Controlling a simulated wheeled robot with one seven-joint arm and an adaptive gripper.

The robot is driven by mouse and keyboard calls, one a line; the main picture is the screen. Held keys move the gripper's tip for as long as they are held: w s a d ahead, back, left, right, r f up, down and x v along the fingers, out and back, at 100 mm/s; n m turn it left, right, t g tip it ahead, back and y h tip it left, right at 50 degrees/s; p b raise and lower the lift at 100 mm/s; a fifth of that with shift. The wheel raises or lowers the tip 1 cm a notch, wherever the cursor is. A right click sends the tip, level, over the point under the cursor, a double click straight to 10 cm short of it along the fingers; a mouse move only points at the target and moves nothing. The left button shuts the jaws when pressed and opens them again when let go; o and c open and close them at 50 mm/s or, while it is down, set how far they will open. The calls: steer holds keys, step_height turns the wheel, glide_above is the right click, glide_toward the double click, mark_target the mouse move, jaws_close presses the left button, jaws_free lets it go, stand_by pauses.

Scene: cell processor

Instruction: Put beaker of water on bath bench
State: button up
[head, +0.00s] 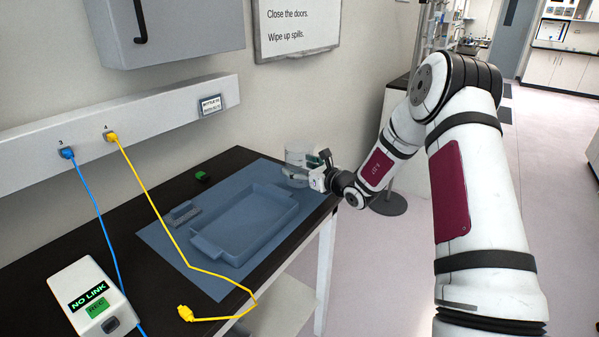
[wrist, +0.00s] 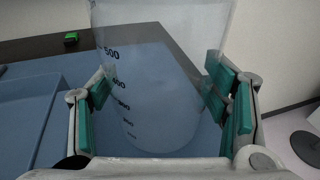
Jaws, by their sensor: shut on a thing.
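A clear beaker (wrist: 150,95) with black volume marks up to 500 fills the middle of the wrist view. My gripper (wrist: 158,98) is shut on it, with green finger pads on both sides. In the head view the beaker (head: 298,160) shows small at the far right corner of the bench, and my gripper (head: 318,172) reaches it from the right. The beaker looks upright. I cannot tell whether its base touches the blue mat or hangs above it. The water level is hard to make out. The dark-topped bench (head: 60,250) runs along the wall.
A small green object (head: 202,176) lies behind. A yellow cable (head: 165,225) crosses the mat. A white box (head: 92,298) reading NO LINK stands at front left.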

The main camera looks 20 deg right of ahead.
steer(key=shift+f, duration=0.6)
steer(key=shift+f, duration=0.1)
steer(key=o, duration=1.7)
steer(key=shift+f, duration=0.1)
